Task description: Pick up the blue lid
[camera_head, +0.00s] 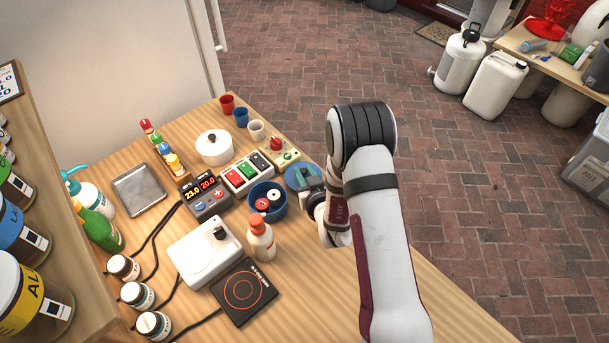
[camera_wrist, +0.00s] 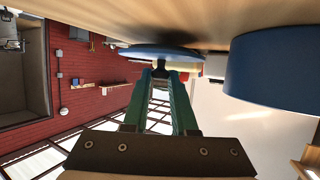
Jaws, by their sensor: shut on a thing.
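The blue lid (camera_head: 296,171) is a round disc at the right edge of the wooden table, just right of the blue pot (camera_head: 281,209). My gripper (camera_head: 312,186) is at the lid and hides part of it. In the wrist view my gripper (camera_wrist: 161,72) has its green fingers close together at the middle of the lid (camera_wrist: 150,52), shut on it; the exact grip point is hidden. The lid is seen nearly edge-on, close to the table surface; I cannot tell whether it touches. The blue pot (camera_wrist: 275,80) stands to the right there, apart from the lid.
A button panel (camera_head: 247,173) and a board with a red knob (camera_head: 277,150) are close to the lid. A white and orange bottle (camera_head: 261,240) and a black hot plate (camera_head: 244,291) stand nearer.

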